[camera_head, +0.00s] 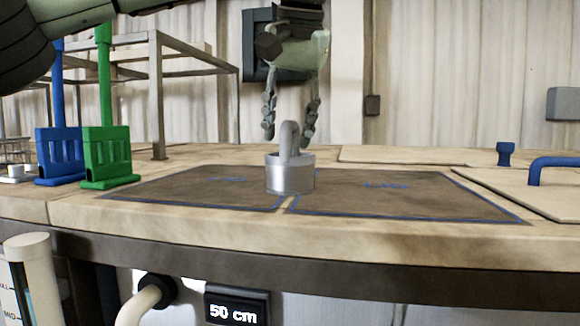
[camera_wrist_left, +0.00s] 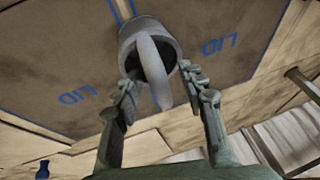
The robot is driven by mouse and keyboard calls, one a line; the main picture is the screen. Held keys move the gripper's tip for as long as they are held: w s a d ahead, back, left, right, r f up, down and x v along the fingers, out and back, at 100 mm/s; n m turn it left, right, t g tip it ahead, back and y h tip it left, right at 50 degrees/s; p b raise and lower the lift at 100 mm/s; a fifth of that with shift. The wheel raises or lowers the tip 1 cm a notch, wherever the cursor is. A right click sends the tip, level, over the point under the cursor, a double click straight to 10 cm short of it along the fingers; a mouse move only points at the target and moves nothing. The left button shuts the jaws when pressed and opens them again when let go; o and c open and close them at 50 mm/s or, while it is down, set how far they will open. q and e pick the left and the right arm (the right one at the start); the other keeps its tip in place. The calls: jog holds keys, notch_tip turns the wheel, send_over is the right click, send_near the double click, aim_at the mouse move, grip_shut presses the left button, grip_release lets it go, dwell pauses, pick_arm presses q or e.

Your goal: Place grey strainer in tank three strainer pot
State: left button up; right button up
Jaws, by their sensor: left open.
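The grey strainer (camera_head: 290,180) is a small metal cup with a looped grey handle standing up from it. It sits upright on the brown worktop panel, near the front edge at the seam between two blue-outlined areas. My left gripper (camera_head: 289,134) points down just above the cup, its two fingers apart on either side of the handle. In the left wrist view the strainer (camera_wrist_left: 129,42) lies beyond the open fingertips (camera_wrist_left: 158,80), with its handle reaching between them. I cannot make out the tank three strainer pot. My right gripper is not in view.
A blue slotted holder (camera_head: 60,157) and a green one (camera_head: 107,158), with tall posts, stand left near a metal frame (camera_head: 157,95). At right are a pale board with a blue handle (camera_head: 555,163) and a blue knob (camera_head: 505,153).

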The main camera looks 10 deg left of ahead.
pick_arm(q)
jog(key=shift+c, duration=0.6)
grip_shut()
jog(key=shift+r, duration=0.1)
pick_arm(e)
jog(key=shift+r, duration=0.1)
pick_arm(q)
jog(key=shift+r, duration=0.25)
notch_tip(320, 180, up, 4)
jog(key=shift+s+a+f+p, duration=0.1)
jog(key=shift+a+p, duration=0.05)
jog(key=shift+p, duration=0.55)
jog(key=s+a+r, duration=0.6)
jog(key=s+a, duration=0.1)
jog(key=a, duration=0.1)
jog(key=shift+s+a+r+p, duration=0.15)
jog(key=shift+s+p, duration=0.2)
jog(key=shift+s, duration=0.05)
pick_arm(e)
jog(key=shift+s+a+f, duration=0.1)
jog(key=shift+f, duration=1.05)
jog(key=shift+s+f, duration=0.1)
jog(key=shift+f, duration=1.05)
